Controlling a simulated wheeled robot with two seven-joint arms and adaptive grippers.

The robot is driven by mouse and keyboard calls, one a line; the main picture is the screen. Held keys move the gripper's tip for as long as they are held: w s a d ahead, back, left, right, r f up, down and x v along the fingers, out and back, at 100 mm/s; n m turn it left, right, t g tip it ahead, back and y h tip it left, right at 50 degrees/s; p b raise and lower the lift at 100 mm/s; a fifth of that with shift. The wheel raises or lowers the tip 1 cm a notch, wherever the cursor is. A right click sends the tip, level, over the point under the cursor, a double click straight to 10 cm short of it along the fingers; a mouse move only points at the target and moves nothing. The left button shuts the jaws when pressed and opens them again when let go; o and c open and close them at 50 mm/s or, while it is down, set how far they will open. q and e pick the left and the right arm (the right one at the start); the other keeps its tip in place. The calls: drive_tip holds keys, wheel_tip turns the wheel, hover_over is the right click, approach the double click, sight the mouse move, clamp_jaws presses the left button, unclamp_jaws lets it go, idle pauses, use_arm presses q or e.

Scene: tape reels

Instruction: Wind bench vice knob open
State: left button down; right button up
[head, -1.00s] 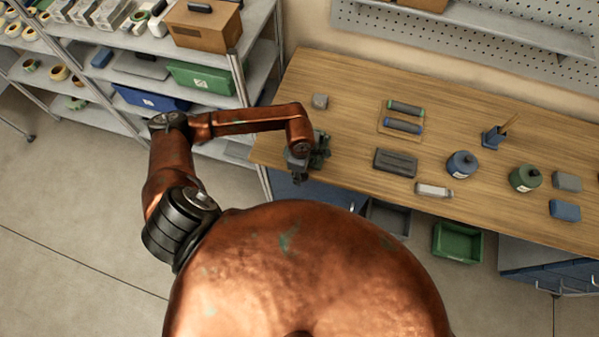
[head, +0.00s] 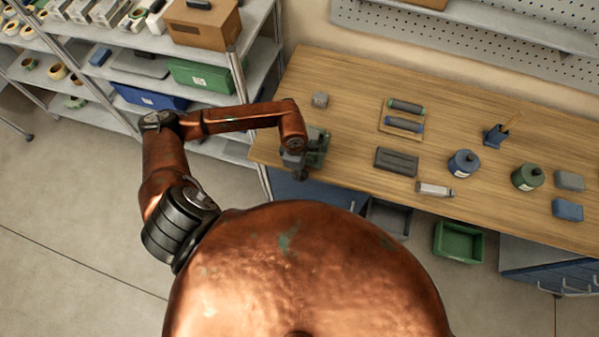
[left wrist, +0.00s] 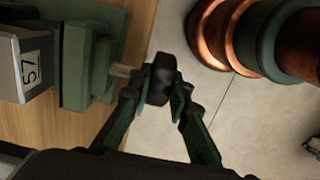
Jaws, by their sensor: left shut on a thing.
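The green bench vice (head: 317,148) is at the front left edge of the wooden bench, partly hidden by my left arm. In the left wrist view its green body (left wrist: 90,60) shows at the left, with a short shaft running out to a dark knob (left wrist: 162,80). My left gripper (left wrist: 165,98) is shut on the knob, one finger on each side of it. In the head view the left gripper (head: 298,168) is at the front of the vice, small and dark. My right gripper is not in view.
A grey block marked 57 (left wrist: 28,62) is beside the vice body in the left wrist view. A small grey block (head: 320,99) and a dark grey case (head: 396,161) are on the bench (head: 350,80). A shelving rack (head: 240,75) stands close to my left arm.

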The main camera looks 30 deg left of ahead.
use_arm(q)
drive_tip(key=shift+a+f, duration=0.1)
drive_tip(key=shift+f, duration=0.15)
drive_tip(key=shift+r+h+b, duration=0.2)
drive_tip(key=shift+h+b, duration=0.1)
drive_tip(key=shift+h, duration=0.1)
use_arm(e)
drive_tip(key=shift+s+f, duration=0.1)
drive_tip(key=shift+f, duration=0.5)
use_arm(q)
drive_tip(key=c, duration=1.8)
unclamp_jaws()
drive_tip(key=shift+r, duration=0.1)
wheel_tip(320, 180, up, 12)
drive_tip(key=a, duration=0.1)
drive_tip(key=shift+s+a, duration=0.2)
drive_tip(key=shift+d, duration=0.1)
